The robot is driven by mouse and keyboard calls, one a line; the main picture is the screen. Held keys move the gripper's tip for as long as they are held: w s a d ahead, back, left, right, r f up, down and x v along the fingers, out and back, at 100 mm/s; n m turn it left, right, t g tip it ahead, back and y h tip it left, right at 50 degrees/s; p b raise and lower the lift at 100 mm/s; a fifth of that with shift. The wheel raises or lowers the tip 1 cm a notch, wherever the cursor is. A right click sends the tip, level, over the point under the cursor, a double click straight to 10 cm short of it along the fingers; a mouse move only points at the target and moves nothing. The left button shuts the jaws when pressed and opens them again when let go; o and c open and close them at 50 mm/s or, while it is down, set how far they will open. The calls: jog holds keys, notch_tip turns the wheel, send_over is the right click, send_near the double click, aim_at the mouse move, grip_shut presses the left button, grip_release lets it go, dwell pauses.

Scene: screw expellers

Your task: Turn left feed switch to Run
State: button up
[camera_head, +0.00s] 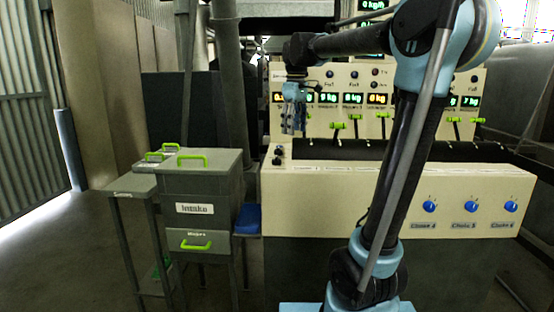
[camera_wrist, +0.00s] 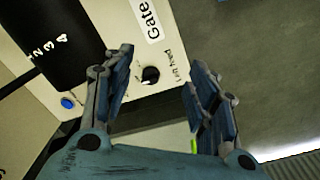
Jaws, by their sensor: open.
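A small round black switch knob (camera_wrist: 150,75) sits on a cream panel (camera_wrist: 110,22) in the wrist view, with small print beside it that is too blurred to read surely. My gripper (camera_wrist: 160,68) is open and empty, with one finger on each side of the knob in that view; I cannot tell how far above it they are. In the head view my gripper (camera_head: 293,122) hangs over the left end of the cream machine, fingers pointing down. Small black knobs (camera_head: 278,153) show below it on the machine's left end. Which way the switch points is unclear.
A "Gate" label (camera_wrist: 147,18) and a blue button (camera_wrist: 68,102) lie near the knob. A black cylinder (camera_head: 350,150) runs along the machine top. Green-handled levers (camera_head: 338,126) stand behind it. A grey cabinet (camera_head: 200,175) stands left. My arm hides the machine's middle.

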notch_tip(320, 180, up, 4)
jog(key=n, duration=0.2)
send_over(277, 157)
jog(key=shift+n, duration=0.3)
jog(key=f, duration=1.7)
jog(key=shift+w+a+f, duration=0.1)
jog(key=shift+w+f, duration=0.1)
jog(key=shift+f, duration=0.05)
jog(key=c, duration=1.1)
